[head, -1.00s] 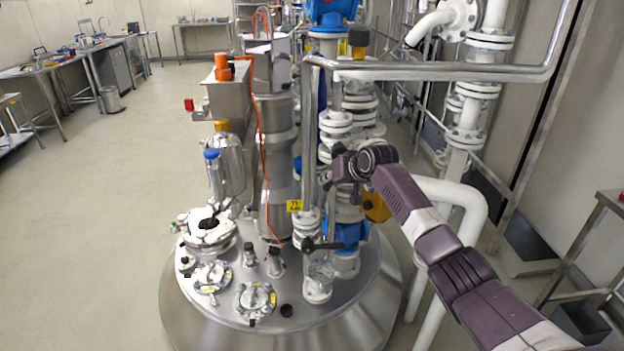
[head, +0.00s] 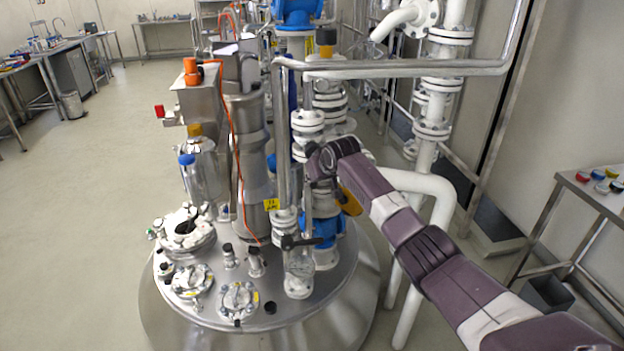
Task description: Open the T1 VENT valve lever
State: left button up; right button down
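A small yellow tag (head: 271,204) hangs on the steel column above the vessel lid; its lettering is too small to read surely. Close by, at its lower right, a black lever handle (head: 300,242) lies roughly level on a white-flanged valve fitting above the lid. My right arm reaches in from the right, and its dark wrist and gripper end (head: 320,163) is beside the vertical steel pipe, above the lever and apart from it in the picture. The fingers are not clear, so I cannot tell whether they are open. My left gripper is not in view.
The steel vessel lid (head: 215,312) carries several ports and clamps. A bent steel pipe (head: 420,68) crosses above my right arm, and white pipes (head: 437,200) stand behind it. A steel table (head: 590,196) with small coloured items is at right. The floor at left is clear.

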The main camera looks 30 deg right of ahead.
jog(key=c, duration=1.8)
grip_release()
jog(key=shift+s+d+f, duration=0.2)
jog(key=shift+a+r, duration=0.1)
jog(key=shift+r, duration=0.1)
jog(key=shift+s+r, duration=0.3)
jog(key=shift+r, duration=0.15)
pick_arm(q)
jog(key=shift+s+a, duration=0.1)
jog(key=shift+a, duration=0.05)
pick_arm(e)
jog(key=v, duration=1)
jog(key=shift+s+r, duration=0.2)
jog(key=shift+s, duration=0.1)
jog(key=shift+f, duration=0.1)
